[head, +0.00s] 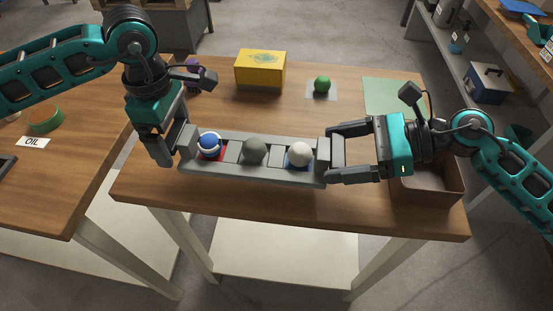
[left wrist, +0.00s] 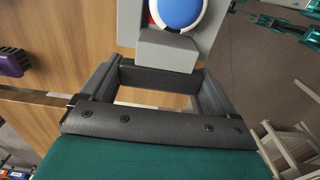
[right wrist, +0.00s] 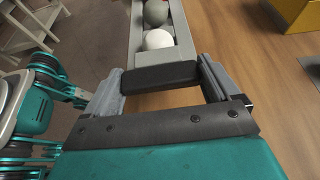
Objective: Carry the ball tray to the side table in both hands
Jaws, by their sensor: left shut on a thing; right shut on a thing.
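The grey ball tray (head: 228,174) is long and narrow, with a blue-and-white ball (head: 209,143), a dark grey ball (head: 254,151) and a white ball (head: 299,154) in a row. It is over the front part of a wooden table; whether it touches the top I cannot tell. My left gripper (head: 180,150) is shut on the tray's left end block, also seen in the left wrist view (left wrist: 165,52). My right gripper (head: 332,156) is shut on the right end, by the dark block in the right wrist view (right wrist: 158,77). The tray looks about level.
On the wooden table (head: 220,105) stand a yellow box (head: 260,69), a green ball (head: 322,84) on a pale pad, a purple object (head: 193,73) and a green mat (head: 393,95). A brown open bin (head: 430,184) is at the right.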

